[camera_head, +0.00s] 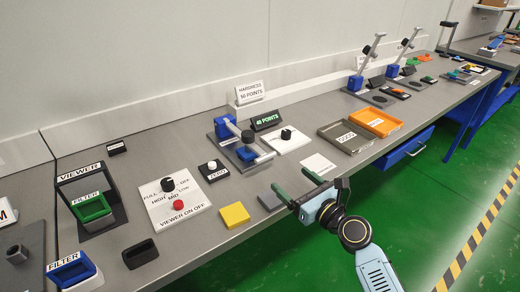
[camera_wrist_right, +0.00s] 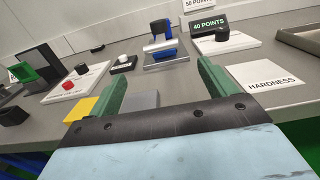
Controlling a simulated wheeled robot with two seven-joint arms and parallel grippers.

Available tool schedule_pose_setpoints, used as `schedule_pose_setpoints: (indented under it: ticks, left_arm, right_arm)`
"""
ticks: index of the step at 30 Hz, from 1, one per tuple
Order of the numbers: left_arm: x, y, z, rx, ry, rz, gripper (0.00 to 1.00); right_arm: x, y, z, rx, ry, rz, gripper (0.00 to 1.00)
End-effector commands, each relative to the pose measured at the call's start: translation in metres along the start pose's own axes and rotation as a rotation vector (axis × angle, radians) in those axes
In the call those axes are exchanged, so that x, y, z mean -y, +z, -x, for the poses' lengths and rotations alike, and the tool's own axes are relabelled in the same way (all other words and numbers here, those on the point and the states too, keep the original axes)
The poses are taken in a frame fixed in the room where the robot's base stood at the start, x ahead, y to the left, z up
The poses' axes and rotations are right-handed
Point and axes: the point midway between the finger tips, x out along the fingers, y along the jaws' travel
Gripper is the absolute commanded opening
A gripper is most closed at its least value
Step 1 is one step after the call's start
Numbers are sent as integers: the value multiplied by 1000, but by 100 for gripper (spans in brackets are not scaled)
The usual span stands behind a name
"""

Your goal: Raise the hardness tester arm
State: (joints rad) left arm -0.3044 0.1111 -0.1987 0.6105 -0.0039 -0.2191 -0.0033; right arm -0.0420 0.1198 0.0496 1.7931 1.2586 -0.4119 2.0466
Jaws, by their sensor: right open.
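The hardness tester (camera_head: 226,128) stands mid-bench, with blue blocks on a grey plate. Its silver arm (camera_head: 233,130) lies low, running from the rear blue block towards the front one. The tester also shows in the right wrist view (camera_wrist_right: 163,45), ahead of my fingers. A black display (camera_head: 266,121) beside it reads 40 POINTS. My right gripper (camera_head: 294,182) has green fingers, open and empty, over the bench's front edge. It is apart from the tester, in front and to its right. The right wrist view shows the open fingers (camera_wrist_right: 165,70) too. My left gripper is not in view.
A white panel with a black knob (camera_head: 287,133) stands right of the tester; a ZERO button box (camera_head: 213,170) is left. A yellow block (camera_head: 234,215) and grey block (camera_head: 270,201) lie near the front. Trays (camera_head: 347,136) and two testers with raised arms (camera_head: 371,62) stand farther right.

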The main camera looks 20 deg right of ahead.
Motion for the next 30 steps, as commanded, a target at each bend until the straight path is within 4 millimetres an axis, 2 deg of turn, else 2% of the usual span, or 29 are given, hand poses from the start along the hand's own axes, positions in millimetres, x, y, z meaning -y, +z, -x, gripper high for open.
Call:
schedule_pose_setpoints:
  ticks: [6,14,21,30]
  left_arm:
    - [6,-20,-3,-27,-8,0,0]
    - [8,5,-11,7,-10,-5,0]
    - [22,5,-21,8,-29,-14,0]
    - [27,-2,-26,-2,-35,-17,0]
  right_arm:
    - [0,1,-21,3,0,1,84]
    - [0,-1,-74,2,0,2,84]
    - [0,-2,-115,0,-1,5,84]
    - [0,-1,-134,-2,-2,4,84]
